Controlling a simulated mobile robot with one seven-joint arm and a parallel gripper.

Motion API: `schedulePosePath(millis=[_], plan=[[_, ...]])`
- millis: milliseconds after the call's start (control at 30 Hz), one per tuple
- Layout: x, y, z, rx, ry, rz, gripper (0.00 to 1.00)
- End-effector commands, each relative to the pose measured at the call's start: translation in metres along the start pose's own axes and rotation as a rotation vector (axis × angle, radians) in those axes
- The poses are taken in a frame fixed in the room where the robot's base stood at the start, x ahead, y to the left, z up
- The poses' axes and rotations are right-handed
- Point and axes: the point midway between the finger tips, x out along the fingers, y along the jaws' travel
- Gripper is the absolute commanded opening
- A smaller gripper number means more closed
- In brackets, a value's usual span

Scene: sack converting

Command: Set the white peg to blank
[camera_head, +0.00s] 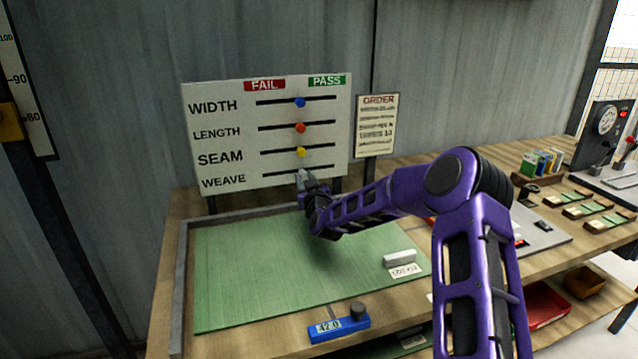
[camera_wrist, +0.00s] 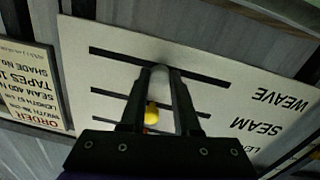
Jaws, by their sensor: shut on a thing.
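A white board (camera_head: 225,125) has slots labelled WIDTH, LENGTH, SEAM and WEAVE, with a red FAIL label (camera_head: 264,85) over the left and a green PASS label (camera_head: 327,81) over the right. My gripper (camera_head: 303,176) is at the lowest slot, WEAVE. In the wrist view, its fingertips (camera_wrist: 160,72) are shut on the white peg (camera_wrist: 159,70), around the middle of that slot. The fingers hide much of the peg. The blue peg (camera_head: 300,102), red-orange peg (camera_head: 300,127) and yellow peg (camera_head: 301,152) stand near the middle of their slots.
A green mat (camera_head: 270,280) in a grey-edged tray lies below the board. A white block (camera_head: 399,258) and a blue gauge (camera_head: 339,329) are near it. An ORDER sheet (camera_head: 377,125) stands right of the board.

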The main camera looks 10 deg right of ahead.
Motion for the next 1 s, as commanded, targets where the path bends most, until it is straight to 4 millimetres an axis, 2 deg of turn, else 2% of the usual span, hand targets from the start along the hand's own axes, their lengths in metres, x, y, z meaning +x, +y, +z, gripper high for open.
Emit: schedulePosePath(millis=[367,400,533,867,1000], plan=[[-0.001,-0.004,0.0,0.001,-0.003,0.003,0.0],[-0.001,-0.004,0.0,0.001,-0.003,0.003,0.38],[-0.001,-0.004,0.0,0.0,-0.002,0.003,0.61],[-0.002,-0.004,-0.001,0.0,0.0,0.002,0.62],[-0.012,-0.004,-0.001,-0.001,-0.001,0.001,0.62]])
